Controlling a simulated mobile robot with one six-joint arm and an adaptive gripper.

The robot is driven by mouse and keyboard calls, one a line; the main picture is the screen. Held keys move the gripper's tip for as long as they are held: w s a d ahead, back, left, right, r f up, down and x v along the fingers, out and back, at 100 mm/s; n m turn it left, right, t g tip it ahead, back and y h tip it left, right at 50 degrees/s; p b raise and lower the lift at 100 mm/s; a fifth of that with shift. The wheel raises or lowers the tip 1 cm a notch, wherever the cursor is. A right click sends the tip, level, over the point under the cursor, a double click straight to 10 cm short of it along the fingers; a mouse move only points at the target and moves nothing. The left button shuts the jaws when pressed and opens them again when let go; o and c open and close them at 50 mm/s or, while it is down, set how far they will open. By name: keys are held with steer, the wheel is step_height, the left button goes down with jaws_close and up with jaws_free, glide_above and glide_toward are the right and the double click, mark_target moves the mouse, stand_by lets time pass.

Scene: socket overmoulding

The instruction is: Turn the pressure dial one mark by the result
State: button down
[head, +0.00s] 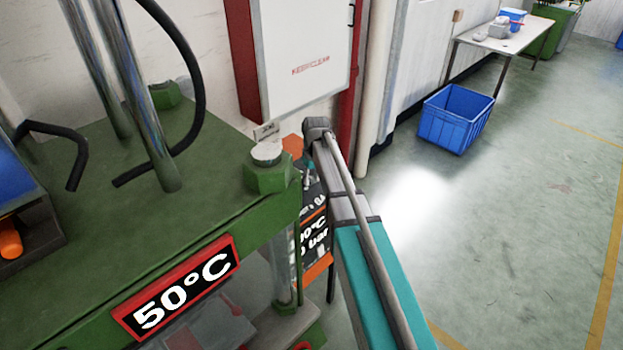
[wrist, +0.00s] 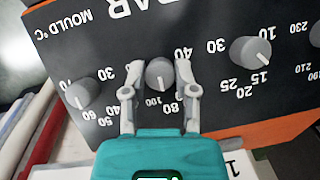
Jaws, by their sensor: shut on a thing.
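The pressure dial (wrist: 159,73) is a round grey knob in the middle of the dark control panel (wrist: 205,20), under partly seen upside-down "BAR" lettering. My gripper (wrist: 158,77) is shut on this dial, one grey finger on each side. In the head view the panel (head: 314,215) is partly hidden behind the press and my arm, and the dial and fingertips cannot be made out. A red-framed display (head: 175,288) on the press reads 50°C.
Two similar knobs flank the dial: the mould temperature knob (wrist: 82,94) on the left and another knob (wrist: 249,53) on the right. The green press (head: 90,215) stands close to my arm. A blue crate (head: 453,118) sits on the otherwise open floor.

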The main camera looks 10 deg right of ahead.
steer(key=m+y, duration=0.1)
steer(key=m, duration=0.2)
steer(key=shift+m+y, duration=0.3)
steer(key=shift+d+m+y+b, duration=0.1)
steer(key=shift+m+y+b, duration=0.6)
steer(key=shift+m, duration=0.8)
steer(key=shift+c, duration=2)
jaws_free()
